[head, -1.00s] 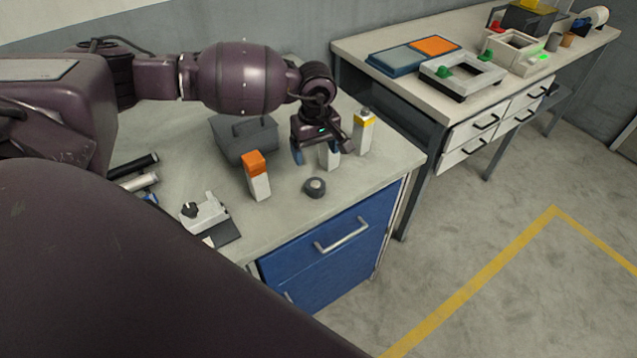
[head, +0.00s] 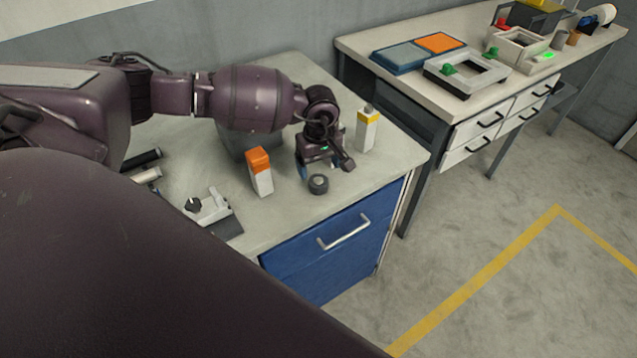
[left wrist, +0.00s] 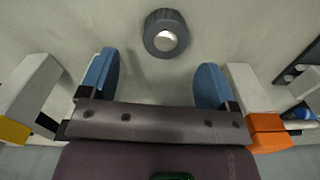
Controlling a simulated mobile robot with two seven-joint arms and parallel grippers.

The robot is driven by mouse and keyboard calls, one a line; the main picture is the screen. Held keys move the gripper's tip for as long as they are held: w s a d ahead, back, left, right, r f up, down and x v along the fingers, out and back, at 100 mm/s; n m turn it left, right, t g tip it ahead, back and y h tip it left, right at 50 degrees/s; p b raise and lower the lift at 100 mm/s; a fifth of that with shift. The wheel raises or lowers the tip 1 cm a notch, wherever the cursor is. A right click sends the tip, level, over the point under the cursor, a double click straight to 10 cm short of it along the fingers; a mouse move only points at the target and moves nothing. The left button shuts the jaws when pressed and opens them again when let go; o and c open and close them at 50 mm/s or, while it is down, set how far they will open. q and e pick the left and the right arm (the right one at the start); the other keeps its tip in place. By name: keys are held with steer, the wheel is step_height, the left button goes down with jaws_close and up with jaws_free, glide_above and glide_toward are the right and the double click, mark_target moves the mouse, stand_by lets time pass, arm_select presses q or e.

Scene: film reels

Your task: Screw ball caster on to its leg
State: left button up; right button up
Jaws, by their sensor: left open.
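The ball caster, a dark ring with a pale round centre (head: 318,184), lies on the worktop near its front edge. In the left wrist view the caster (left wrist: 166,34) lies beyond the fingertips, roughly centred between them. My left gripper (head: 324,170) is open and empty, just behind the caster; its blue fingers (left wrist: 157,78) are apart. A white post with an orange end (head: 260,173) stands left of the gripper. A white post with a yellow band and a grey top piece (head: 367,128) stands to the right. Which post is the leg I cannot tell. My right gripper is out of view.
A small white-and-grey device with a black knob (head: 208,207) and dark and light cylinders (head: 142,160) sit at the left. A dark box is mostly hidden behind my arm. A second table (head: 400,85) with trays stands behind right. The worktop's front edge, above blue drawers (head: 335,245), is close.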

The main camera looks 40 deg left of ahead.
mark_target(318, 180)
arm_select(q)
steer(key=f, duration=0.4)
steer(key=shift+s+d+f+p, duration=0.15)
steer(key=shift+s+f+p, duration=0.05)
steer(key=shift+s+p, duration=0.2)
steer(key=shift+f, duration=0.4)
steer(key=shift+c, duration=0.4)
steer(key=c, duration=0.9)
steer(key=shift+r, duration=0.1)
steer(key=shift+c, duration=0.2)
steer(key=shift+r, duration=0.25)
step_height(318, 180, up, 19)
steer(key=b, duration=0.1)
steer(key=shift+r, duration=0.2)
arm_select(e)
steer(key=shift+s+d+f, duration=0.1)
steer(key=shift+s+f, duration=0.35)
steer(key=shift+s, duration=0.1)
